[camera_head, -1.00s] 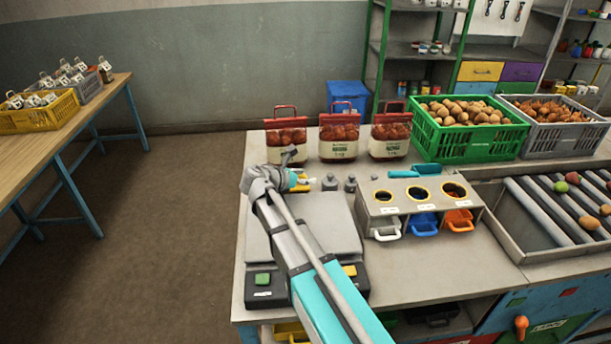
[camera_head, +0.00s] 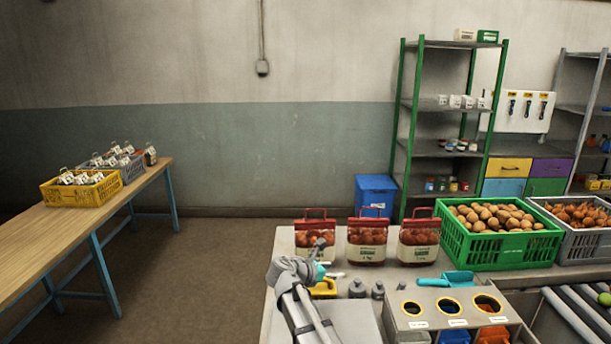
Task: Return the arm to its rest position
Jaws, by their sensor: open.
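My arm reaches in from the bottom of the head view over the sorting bench. My gripper (camera_head: 332,275) is at its far end, small and partly hidden by my grey wrist, near the sacks. It is open, and I see nothing held in it. Three red sacks with white labels and red handles stand upright in a row at the back of the bench: the left sack (camera_head: 308,241), the middle sack (camera_head: 367,241) and the right sack (camera_head: 419,243). The gripper shows in front of the left sack; whether it touches it I cannot tell.
A grey stand with three holes (camera_head: 425,308), a teal scoop (camera_head: 446,279) and small grey weights (camera_head: 357,289) are right of the gripper. A green potato crate (camera_head: 487,255) stands at the back right. Open floor (camera_head: 190,270) separates the bench from the wooden table (camera_head: 50,240).

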